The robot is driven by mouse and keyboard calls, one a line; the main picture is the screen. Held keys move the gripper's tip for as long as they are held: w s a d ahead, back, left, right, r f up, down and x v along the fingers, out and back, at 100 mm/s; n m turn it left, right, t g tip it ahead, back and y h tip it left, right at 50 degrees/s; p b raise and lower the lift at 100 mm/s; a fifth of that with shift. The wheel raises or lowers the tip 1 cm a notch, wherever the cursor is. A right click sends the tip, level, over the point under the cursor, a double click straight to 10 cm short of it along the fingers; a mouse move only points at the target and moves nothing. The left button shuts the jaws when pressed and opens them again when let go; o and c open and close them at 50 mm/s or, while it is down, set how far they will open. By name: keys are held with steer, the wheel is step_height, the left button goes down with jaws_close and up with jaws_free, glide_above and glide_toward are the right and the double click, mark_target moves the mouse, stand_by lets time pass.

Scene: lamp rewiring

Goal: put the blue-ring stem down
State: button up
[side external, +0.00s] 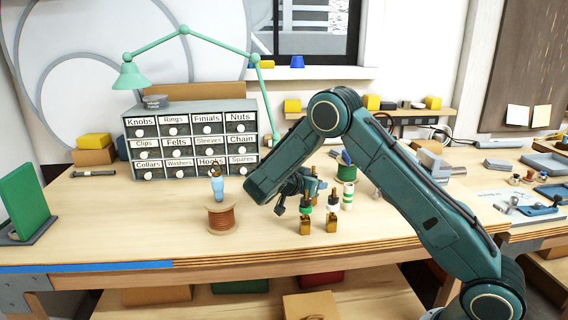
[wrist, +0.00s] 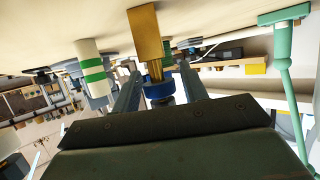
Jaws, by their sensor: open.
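In the wrist view, which is upside down, the blue-ring stem (wrist: 145,35) has a square brass block, a thin brass neck and a blue ring. Its block meets the wooden table top. My gripper (wrist: 158,88) is open, with one finger on each side of the ring. In the side view my gripper (side external: 294,203) is low over the table, beside two brass-based stems, a left one (side external: 305,226) and a right one (side external: 332,224).
A white cylinder with green bands (side external: 348,200) stands close on the right, with a green spool (side external: 347,173) behind. A copper wire spool (side external: 221,218) bearing a light-blue piece (side external: 217,187) stands left. The front table to the spool's left is clear. Labelled drawers (side external: 190,140) and a green lamp stand behind.

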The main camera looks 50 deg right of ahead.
steer(key=shift+v, duration=0.75)
steer(key=shift+d+r, duration=0.1)
steer(key=shift+r, duration=3.4)
steer(key=shift+s+a+r+n+y, duration=0.3)
steer(key=shift+s+r+y, duration=0.1)
steer(key=shift+r, duration=0.2)
steer(key=s+a+r+n+t+y, duration=0.2)
steer(key=s+a+n+y, duration=0.4)
steer(key=s, duration=0.8)
steer(key=s+a+r+n+t+y, duration=0.3)
steer(key=s+a+n+y, duration=0.3)
steer(key=s+a+n, duration=0.5)
steer(key=s+a, duration=0.3)
steer(key=a, duration=0.1)
steer(key=shift+r+t+y, duration=0.2)
steer(key=shift+t+y, duration=0.1)
